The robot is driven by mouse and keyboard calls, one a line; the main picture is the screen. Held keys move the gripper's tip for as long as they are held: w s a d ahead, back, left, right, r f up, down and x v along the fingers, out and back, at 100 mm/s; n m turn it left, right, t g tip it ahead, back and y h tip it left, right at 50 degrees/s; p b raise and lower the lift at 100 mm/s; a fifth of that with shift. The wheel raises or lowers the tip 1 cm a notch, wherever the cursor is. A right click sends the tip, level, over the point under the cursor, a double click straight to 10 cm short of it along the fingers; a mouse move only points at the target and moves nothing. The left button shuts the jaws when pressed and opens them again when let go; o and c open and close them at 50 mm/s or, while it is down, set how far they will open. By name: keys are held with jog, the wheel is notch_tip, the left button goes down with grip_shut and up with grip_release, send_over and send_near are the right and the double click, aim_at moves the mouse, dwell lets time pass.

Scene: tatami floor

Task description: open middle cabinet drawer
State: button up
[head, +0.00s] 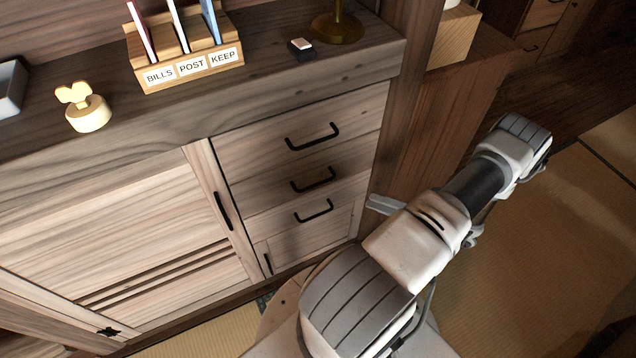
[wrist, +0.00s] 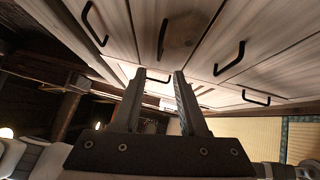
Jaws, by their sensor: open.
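The wooden cabinet shows at the left and centre of the head view, with a stack of drawers under its top. The top drawer (head: 350,122) has a black bar handle (head: 312,137). The middle drawer below it has a similar black handle (head: 312,180), and a lower handle (head: 314,211) shows beneath. The drawer fronts look closed. My gripper (head: 372,203) is to the right of the handles, apart from them, partly hidden by my arm. In the wrist view my gripper (wrist: 160,73) is open and empty; a black handle (wrist: 158,80) shows between the fingers, apparently beyond them.
A letter holder (head: 190,72), a cream ornament (head: 86,112), a small dark box (head: 301,48) and a brass base (head: 337,28) stand on the cabinet top. A cabinet door (head: 120,220) is left of the drawers. Tatami floor (head: 540,260) is open to the right.

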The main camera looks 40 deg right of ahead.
aim_at(320, 182)
jog(key=b+x, duration=0.1)
jog(key=x, duration=1.4)
jog(key=shift+w+a+b, duration=0.15)
jog(key=shift+w+b, duration=0.1)
jog(key=shift+b, duration=0.05)
grip_shut()
dwell(0.6)
